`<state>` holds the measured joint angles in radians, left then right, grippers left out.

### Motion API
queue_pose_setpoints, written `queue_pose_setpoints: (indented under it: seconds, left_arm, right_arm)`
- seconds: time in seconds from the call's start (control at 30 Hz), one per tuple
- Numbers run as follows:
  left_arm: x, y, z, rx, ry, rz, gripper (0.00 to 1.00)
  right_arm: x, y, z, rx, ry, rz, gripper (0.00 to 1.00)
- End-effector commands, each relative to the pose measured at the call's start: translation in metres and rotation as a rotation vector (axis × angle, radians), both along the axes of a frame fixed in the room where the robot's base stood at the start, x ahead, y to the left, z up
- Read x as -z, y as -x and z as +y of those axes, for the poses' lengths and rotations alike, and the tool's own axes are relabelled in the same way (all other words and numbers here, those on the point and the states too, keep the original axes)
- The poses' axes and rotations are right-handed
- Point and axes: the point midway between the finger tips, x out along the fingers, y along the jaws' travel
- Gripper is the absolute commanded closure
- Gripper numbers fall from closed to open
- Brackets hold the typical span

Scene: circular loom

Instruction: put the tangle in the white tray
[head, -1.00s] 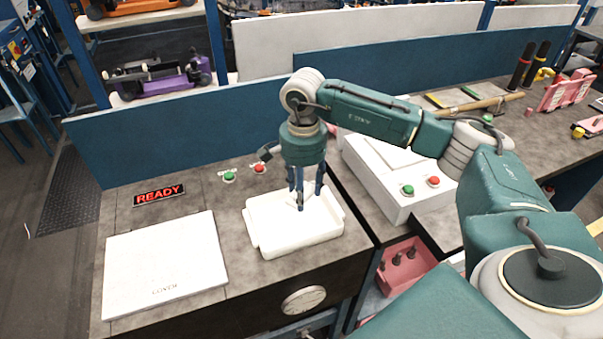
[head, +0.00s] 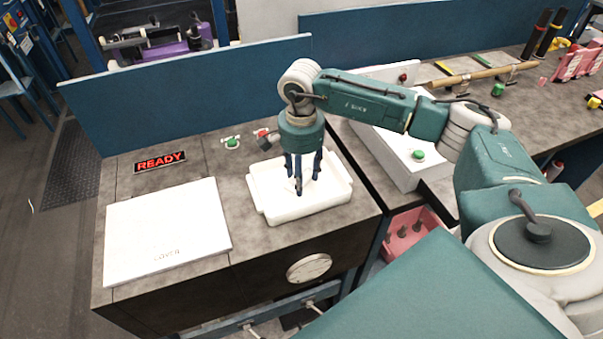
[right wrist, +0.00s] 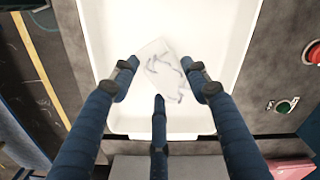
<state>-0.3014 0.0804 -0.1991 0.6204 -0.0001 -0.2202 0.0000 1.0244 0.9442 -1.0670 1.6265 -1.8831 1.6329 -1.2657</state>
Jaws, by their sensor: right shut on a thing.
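The white tray (head: 318,208) stands on the grey bench in the head view, and its white floor and walls fill much of the right wrist view (right wrist: 110,28). My right gripper (head: 302,180) points straight down over the tray. Its three dark blue fingers also show in the right wrist view (right wrist: 160,88). They are shut on the tangle (right wrist: 165,70), a pale, partly see-through clump with grey strands. I cannot tell whether the tangle touches the tray floor. In the head view the fingers mostly hide it. My left gripper is not in view.
A white cover plate (head: 165,232) lies left of the tray. A READY sign (head: 160,162) and a green button (head: 231,142) are behind. A white box with a green button (head: 418,155) stands to the right. A blue panel (head: 190,95) closes the back.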

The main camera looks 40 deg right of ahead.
Motion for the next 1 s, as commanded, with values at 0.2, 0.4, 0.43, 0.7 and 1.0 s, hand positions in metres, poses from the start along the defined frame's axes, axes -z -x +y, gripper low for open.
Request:
queue_pose_setpoints:
  seconds: [0.2,0.4,0.43,0.7,1.0]
  left_arm:
    - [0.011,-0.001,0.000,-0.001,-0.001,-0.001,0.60]
    - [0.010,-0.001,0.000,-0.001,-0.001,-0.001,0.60]
    - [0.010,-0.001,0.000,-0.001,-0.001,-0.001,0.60]
    - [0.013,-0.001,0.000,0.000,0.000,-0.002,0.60]
    - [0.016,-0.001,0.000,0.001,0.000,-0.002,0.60]
  right_arm:
    - [0.012,0.000,0.000,0.000,0.000,-0.001,0.85]
    - [0.011,0.000,0.000,0.000,0.000,0.000,0.85]
    - [0.011,0.000,0.000,0.000,0.000,0.000,0.85]
    - [0.014,0.000,0.000,0.000,0.000,0.000,0.85]
    - [0.019,0.000,0.000,0.000,0.000,0.000,0.40]
